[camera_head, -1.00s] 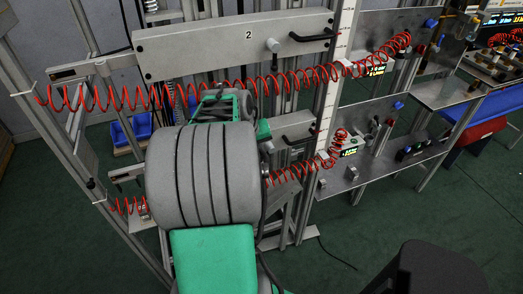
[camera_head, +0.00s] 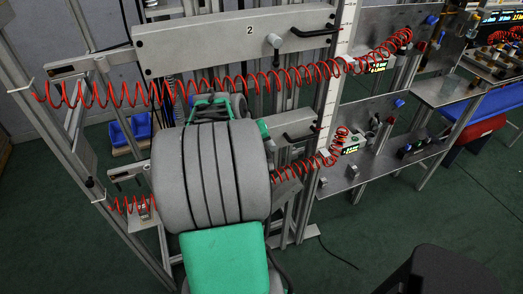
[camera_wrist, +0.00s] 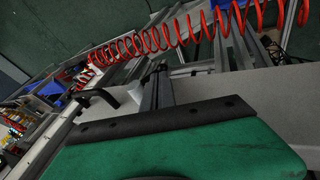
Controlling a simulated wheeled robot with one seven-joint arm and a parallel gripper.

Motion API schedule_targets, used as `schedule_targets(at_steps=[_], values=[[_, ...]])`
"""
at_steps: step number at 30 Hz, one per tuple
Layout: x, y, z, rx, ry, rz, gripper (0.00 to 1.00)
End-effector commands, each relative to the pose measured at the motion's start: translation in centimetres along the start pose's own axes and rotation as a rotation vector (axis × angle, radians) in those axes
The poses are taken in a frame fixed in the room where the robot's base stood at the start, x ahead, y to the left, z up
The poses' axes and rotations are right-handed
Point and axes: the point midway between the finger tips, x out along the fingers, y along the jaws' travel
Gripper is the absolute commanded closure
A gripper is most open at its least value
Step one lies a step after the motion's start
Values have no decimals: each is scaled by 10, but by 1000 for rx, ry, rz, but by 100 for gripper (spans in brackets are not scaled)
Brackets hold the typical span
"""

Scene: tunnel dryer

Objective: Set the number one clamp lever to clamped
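The upper grey clamp bar (camera_head: 205,45) bears the number 2. It has a pale round-ended lever (camera_head: 273,41) and a black handle (camera_head: 315,33). A lower grey bar (camera_head: 287,126) has a black handle (camera_head: 300,137); its number and much of its length are hidden behind my arm. I cannot make out the number one lever for sure. In the wrist view a grey bar carries a black handle (camera_wrist: 96,97) and a pale stub (camera_wrist: 135,92). My gripper (camera_wrist: 157,88) shows as dark parts past a green and black body, close to the stub. Contact and finger opening are unclear.
Red coiled hoses (camera_head: 240,86) run across the frame, and one (camera_wrist: 160,35) crosses above my gripper in the wrist view. Metal posts (camera_head: 335,80) and shelves with small devices (camera_head: 385,150) stand at the right. Blue bins (camera_head: 130,131) sit behind.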

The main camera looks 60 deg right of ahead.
Motion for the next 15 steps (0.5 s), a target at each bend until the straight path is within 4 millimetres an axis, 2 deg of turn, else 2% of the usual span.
schedule_targets(at_steps=[15], values=[[16, -6, 5, -2, -1, -1, 100]])
